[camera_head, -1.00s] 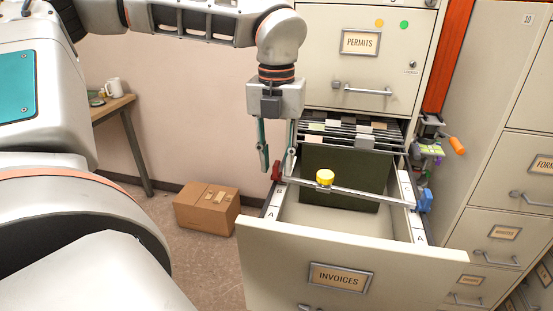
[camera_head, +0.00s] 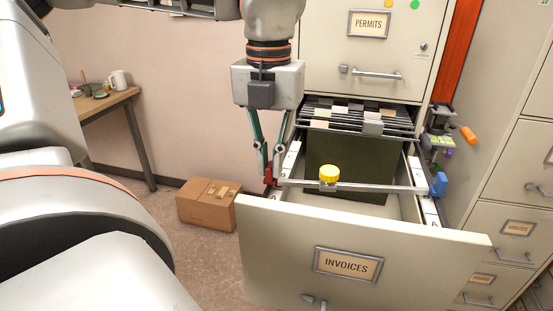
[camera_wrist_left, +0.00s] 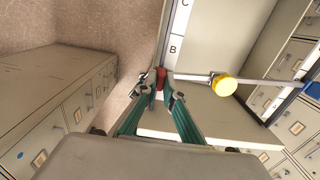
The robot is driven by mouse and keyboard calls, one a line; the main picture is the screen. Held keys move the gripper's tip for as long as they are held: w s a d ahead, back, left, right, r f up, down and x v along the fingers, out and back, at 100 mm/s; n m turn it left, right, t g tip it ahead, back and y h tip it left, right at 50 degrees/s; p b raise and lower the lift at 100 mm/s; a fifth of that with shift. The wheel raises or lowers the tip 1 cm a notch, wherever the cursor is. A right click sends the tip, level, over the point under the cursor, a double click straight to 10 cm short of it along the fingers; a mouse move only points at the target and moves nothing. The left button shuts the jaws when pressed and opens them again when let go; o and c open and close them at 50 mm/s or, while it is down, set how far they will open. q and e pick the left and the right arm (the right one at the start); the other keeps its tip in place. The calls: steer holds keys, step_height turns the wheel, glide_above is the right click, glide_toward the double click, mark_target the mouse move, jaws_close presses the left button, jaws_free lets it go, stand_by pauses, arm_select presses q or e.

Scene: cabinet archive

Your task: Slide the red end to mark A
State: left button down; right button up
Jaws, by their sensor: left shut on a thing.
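The red end (camera_head: 267,182) of a thin metal bar (camera_head: 380,188) sits at the left rail of the open INVOICES drawer (camera_head: 290,225). My left gripper (camera_head: 267,172) is shut on the red end, which also shows between the fingertips in the left wrist view (camera_wrist_left: 160,77). The bar crosses the drawer to a blue end (camera_head: 439,184) at the right rail. A yellow knob (camera_head: 329,174) sits on the bar. On the left strip (camera_wrist_left: 176,35), B and C are readable. The red end is on the front side of B. Mark A is not readable there, near my fingers.
A dark green divider (camera_head: 345,165) and hanging files (camera_head: 360,120) stand behind the bar. The PERMITS drawer (camera_head: 375,50) above is shut. A cardboard box (camera_head: 207,205) lies on the floor at left, a wooden table (camera_head: 105,107) behind it.

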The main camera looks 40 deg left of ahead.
mark_target(270, 166)
arm_select(q)
steer(key=shift+s+d, duration=0.1)
steer(key=shift+s, duration=0.1)
steer(key=c, duration=2.1)
jaws_free()
steer(key=shift+c, duration=0.2)
step_height(270, 166, up, 12)
